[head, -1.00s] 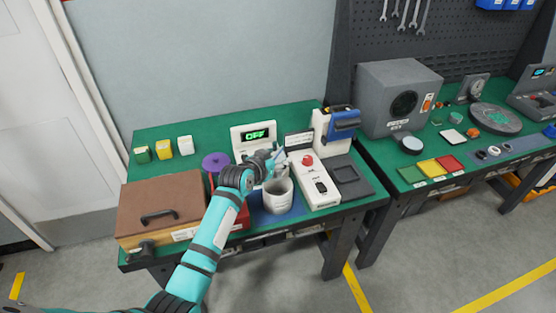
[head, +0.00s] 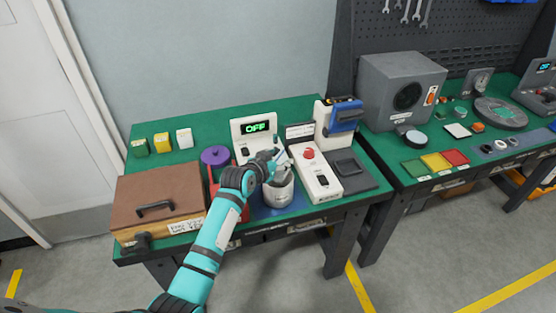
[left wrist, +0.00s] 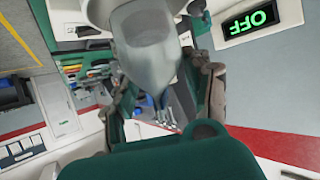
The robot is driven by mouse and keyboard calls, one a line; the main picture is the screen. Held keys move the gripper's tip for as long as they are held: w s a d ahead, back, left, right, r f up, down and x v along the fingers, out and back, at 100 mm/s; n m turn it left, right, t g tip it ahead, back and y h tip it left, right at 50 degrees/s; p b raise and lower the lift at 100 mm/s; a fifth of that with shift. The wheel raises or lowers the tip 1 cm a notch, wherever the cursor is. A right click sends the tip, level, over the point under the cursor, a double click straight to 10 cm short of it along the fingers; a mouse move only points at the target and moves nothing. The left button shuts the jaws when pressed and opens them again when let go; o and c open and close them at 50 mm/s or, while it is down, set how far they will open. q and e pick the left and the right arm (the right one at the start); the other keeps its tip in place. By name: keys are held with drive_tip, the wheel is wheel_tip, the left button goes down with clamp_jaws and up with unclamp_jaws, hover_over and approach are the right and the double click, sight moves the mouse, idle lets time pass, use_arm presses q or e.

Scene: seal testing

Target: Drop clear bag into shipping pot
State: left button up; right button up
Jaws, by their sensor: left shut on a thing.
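The shipping pot (head: 278,194), a pale grey round cup with an open top, stands upright on a blue mat (head: 262,212) near the front of the left bench. My left gripper (head: 275,164) is at the pot's rim, above its opening. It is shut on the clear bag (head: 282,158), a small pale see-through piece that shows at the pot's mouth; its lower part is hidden. In the left wrist view a grey translucent shape, seemingly the bag (left wrist: 150,45), lies between the fingers of the left gripper (left wrist: 163,95). My right gripper is not in view.
A white unit with a red button (head: 316,170) stands close right of the pot. A display reading OFF (head: 256,128) stands behind. A purple disc (head: 214,156) and a brown-lidded box (head: 160,192) are to the left. Small yellow, green and white blocks sit at the back left.

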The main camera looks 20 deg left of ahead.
use_arm(q)
drive_tip(key=shift+f, duration=0.35)
drive_tip(key=shift+f+b, duration=0.75)
drive_tip(key=shift+f, duration=0.1)
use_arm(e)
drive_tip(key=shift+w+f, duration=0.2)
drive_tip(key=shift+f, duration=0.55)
use_arm(q)
drive_tip(key=shift+r+p, duration=0.1)
drive_tip(key=shift+p, duration=0.25)
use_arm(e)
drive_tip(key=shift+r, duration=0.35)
use_arm(q)
drive_tip(key=o, duration=1.2)
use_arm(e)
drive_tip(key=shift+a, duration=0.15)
